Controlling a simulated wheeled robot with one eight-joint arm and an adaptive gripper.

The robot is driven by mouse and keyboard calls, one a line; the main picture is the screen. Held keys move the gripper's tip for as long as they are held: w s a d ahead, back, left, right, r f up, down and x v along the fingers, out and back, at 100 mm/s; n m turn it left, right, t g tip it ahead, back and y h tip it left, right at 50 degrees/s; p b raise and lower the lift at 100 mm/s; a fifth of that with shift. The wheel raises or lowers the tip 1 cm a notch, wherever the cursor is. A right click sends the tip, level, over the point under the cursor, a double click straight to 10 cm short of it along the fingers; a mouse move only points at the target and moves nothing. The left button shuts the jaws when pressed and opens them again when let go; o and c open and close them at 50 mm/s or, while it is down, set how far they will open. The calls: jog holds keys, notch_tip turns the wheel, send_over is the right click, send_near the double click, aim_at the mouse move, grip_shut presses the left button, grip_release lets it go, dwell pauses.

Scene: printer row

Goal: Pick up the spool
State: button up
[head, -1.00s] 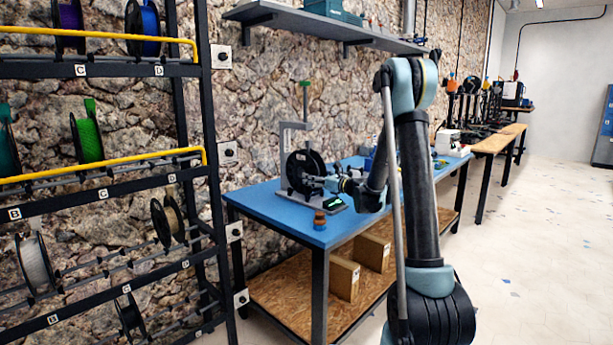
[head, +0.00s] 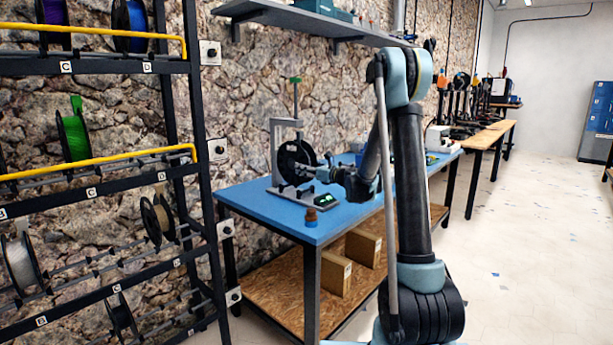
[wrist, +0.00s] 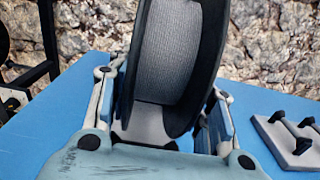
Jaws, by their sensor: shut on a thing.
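The spool (head: 290,157) has black flanges and shows grey wound filament in the wrist view (wrist: 168,50). In the head view it stands upright at the grey stand (head: 276,150) on the blue table (head: 252,203). My gripper (head: 308,172) reaches it from the right. In the wrist view my gripper (wrist: 165,108) has one finger on each side of the spool's lower part and is shut on it. The spool's far side is hidden, and I cannot tell whether it still touches the stand.
A small orange-brown jar (head: 310,214) and a dark device with a green display (head: 325,199) are near the table's front. A grey plate with black posts (wrist: 290,140) lies right of the gripper. A spool rack (head: 110,198) stands left. The floor (head: 515,250) at right is clear.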

jog(key=shift+r, duration=0.4)
jog(key=v, duration=1.8)
